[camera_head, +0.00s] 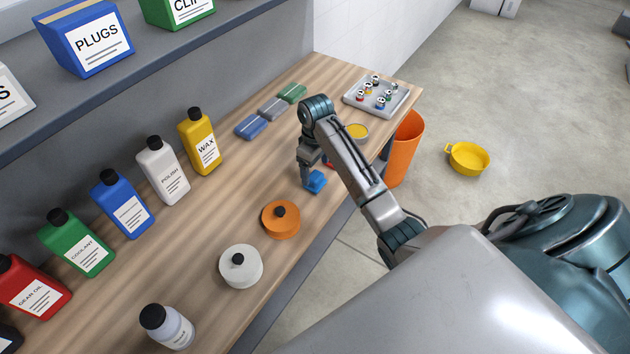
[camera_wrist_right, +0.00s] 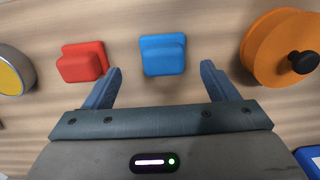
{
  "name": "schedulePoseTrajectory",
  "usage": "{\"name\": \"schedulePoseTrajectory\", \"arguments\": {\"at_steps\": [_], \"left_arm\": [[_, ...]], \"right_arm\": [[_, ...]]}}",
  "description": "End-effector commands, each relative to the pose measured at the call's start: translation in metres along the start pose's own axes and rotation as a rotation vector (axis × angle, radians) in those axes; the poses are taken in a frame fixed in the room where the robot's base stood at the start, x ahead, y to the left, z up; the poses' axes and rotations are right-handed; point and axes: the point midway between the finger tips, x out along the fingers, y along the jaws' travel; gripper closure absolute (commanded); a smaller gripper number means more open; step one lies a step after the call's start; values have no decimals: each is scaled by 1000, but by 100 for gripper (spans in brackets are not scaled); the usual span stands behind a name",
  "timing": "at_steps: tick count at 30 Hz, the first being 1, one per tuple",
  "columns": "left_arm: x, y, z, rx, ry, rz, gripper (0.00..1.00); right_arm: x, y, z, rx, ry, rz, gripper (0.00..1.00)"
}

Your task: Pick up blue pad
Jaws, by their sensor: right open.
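The blue pad (camera_head: 315,182) lies on the wooden bench near its front edge, just below my right gripper (camera_head: 310,172). In the right wrist view the blue pad (camera_wrist_right: 163,55) is a small block with a raised grip, ahead of and between the two fingers. The right gripper (camera_wrist_right: 160,88) is open and empty, its fingers pointing at the pad. A red pad (camera_wrist_right: 82,62) sits left of the blue one in the wrist view; in the head view it is mostly hidden behind my right arm (camera_head: 328,162). My left gripper is not in view.
An orange round pad (camera_wrist_right: 282,48) lies close on the right in the wrist view. In the head view a white round one (camera_head: 240,268), several bottles (camera_head: 163,172), folded cloths (camera_head: 271,109) and a grey tray (camera_head: 352,98) share the bench (camera_head: 225,205). A shelf (camera_head: 150,65) overhangs its back.

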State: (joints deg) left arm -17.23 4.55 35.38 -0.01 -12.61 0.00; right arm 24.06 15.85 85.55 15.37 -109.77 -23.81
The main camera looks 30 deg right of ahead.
Motion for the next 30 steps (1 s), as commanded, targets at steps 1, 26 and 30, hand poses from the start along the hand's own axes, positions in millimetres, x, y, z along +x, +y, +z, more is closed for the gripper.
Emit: {"name": "schedulePoseTrajectory", "arguments": {"at_steps": [1, 26, 30], "left_arm": [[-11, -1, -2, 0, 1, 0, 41], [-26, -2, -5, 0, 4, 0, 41], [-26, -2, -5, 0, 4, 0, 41]], "right_arm": [[2, -2, 1, 0, -4, -4, 20], [42, -4, 1, 0, 0, 0, 68], [42, -4, 1, 0, 0, 1, 69]]}}
